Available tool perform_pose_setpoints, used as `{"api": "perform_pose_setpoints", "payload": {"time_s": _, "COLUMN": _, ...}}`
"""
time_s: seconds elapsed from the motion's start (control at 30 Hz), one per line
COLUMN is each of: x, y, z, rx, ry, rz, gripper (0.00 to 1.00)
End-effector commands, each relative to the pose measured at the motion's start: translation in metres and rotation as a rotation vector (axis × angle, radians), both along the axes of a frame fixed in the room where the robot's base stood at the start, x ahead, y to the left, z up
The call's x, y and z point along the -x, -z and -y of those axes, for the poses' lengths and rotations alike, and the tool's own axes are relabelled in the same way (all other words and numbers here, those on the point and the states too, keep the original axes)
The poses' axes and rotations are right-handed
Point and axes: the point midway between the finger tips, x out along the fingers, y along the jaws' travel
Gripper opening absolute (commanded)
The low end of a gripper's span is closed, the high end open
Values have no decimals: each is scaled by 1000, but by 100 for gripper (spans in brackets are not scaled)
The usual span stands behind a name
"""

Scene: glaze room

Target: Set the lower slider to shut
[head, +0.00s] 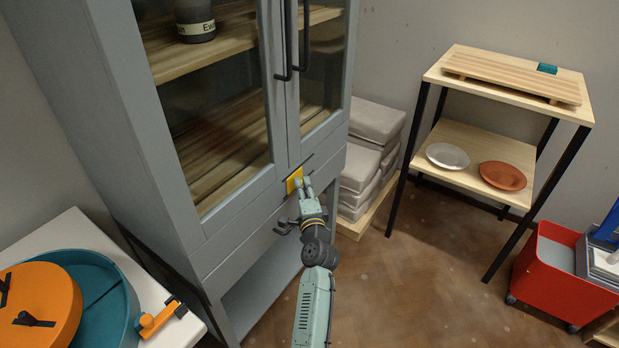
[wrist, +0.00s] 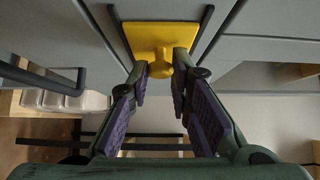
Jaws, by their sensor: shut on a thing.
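The yellow slider (head: 293,181) sits on the front of the grey cabinet, below the glass doors, between dark rails. In the wrist view the slider (wrist: 160,38) is a yellow plate with a rounded knob facing me. My gripper (head: 303,186) is at the cabinet front, at the slider. In the wrist view the fingers of my gripper (wrist: 161,70) are closed around the knob, one on each side. Part of the slider is hidden behind the fingers in the head view. No second slider shows clearly.
Dark door handles (head: 286,45) hang above the slider. A dark drawer handle (head: 284,228) is just below my gripper. Stacked grey blocks (head: 370,150) stand right of the cabinet. A wooden shelf stand (head: 455,145) and a red cart (head: 545,285) are farther right, with open floor between.

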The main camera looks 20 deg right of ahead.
Motion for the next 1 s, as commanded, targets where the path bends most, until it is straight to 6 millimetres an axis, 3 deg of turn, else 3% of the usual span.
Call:
{"api": "perform_pose_setpoints", "payload": {"time_s": 0.33, "x": 4, "y": 0, "z": -6, "rx": -2, "ry": -3, "rz": 1, "gripper": 0}}
{"api": "perform_pose_setpoints", "payload": {"time_s": 0.37, "x": 4, "y": 0, "z": -6, "rx": -2, "ry": -3, "rz": 1, "gripper": 20}}
{"api": "perform_pose_setpoints", "payload": {"time_s": 0.63, "x": 4, "y": 0, "z": -5, "rx": -1, "ry": -2, "rz": 1, "gripper": 38}}
{"api": "perform_pose_setpoints", "payload": {"time_s": 1.0, "x": 7, "y": 0, "z": -5, "rx": -1, "ry": -1, "rz": 1, "gripper": 39}}
